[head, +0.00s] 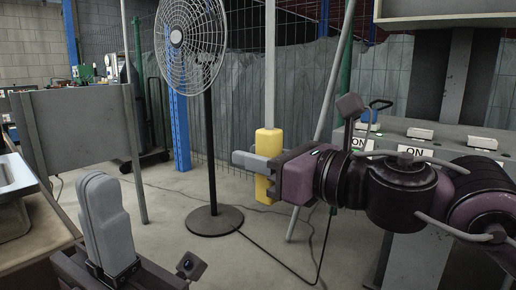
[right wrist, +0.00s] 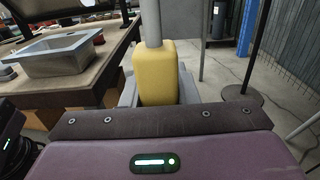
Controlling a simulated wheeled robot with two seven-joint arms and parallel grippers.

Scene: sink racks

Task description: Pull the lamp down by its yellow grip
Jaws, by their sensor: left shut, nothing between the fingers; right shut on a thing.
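The yellow grip (head: 268,146) hangs upright near the middle of the head view, at the lower end of a pale vertical rod (head: 270,60). The lamp itself is out of view above. My right gripper (head: 250,161) reaches in from the right and is shut on the yellow grip, with its fingers on either side. In the right wrist view the grip (right wrist: 155,75) sits between the fingers, directly ahead of the palm. My left gripper (head: 107,215) is at the lower left of the head view, shut and empty, pointing up, well apart from the grip.
A standing fan (head: 210,219) is behind and left of the grip. A bench with a sink (head: 14,174) is at the left, near my left gripper. A grey panel (head: 83,125) stands behind it. A machine with ON labels (head: 410,150) is behind my right arm.

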